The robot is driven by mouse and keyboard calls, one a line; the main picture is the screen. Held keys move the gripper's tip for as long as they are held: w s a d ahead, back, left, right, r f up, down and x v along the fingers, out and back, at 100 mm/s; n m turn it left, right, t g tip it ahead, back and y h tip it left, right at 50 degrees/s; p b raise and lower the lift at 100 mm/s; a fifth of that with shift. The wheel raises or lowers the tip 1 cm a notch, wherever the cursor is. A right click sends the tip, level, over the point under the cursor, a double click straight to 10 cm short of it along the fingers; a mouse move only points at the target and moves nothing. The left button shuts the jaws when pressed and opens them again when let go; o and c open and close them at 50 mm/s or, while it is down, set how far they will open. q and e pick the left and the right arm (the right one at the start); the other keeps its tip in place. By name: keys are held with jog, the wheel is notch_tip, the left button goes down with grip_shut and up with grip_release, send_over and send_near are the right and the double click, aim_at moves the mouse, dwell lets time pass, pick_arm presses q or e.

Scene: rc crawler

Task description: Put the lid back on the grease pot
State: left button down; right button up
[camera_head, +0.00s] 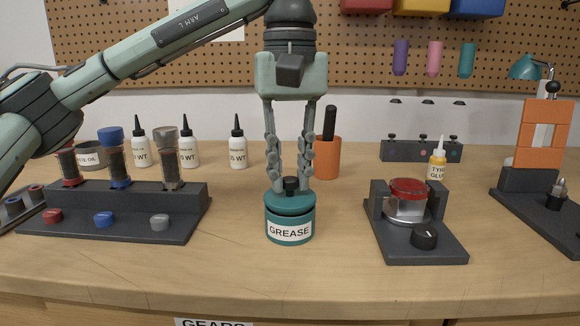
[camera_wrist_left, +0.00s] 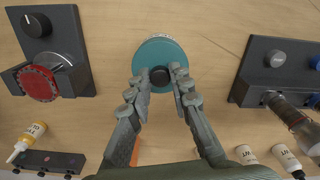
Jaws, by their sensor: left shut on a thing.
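The grease pot (camera_head: 290,231) is a teal jar with a white GREASE label, standing upright on the bench near the middle of the head view. Its teal lid (camera_head: 275,198) is on top of the pot, with a dark band below it and a black knob (camera_head: 291,185) at its centre. My left gripper (camera_head: 290,178) points straight down from above, shut on the lid's knob. In the left wrist view the lid (camera_wrist_left: 150,52) is a teal disc between and beyond the fingertips. I cannot tell whether the lid is fully seated. My right gripper is not in view.
A dark rack with shock absorbers (camera_head: 120,222) stands left of the pot, with white bottles (camera_head: 238,152) behind it. An orange cup (camera_head: 328,160) is close behind, on the right. A dark stand with a red-topped jar (camera_head: 408,190) is to the right. The bench in front is clear.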

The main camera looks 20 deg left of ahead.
pick_arm(q)
jog(key=c, duration=0.8)
grip_release()
jog(key=shift+r+p, duration=2.25)
jog(key=shift+r, duration=1.25)
grip_shut()
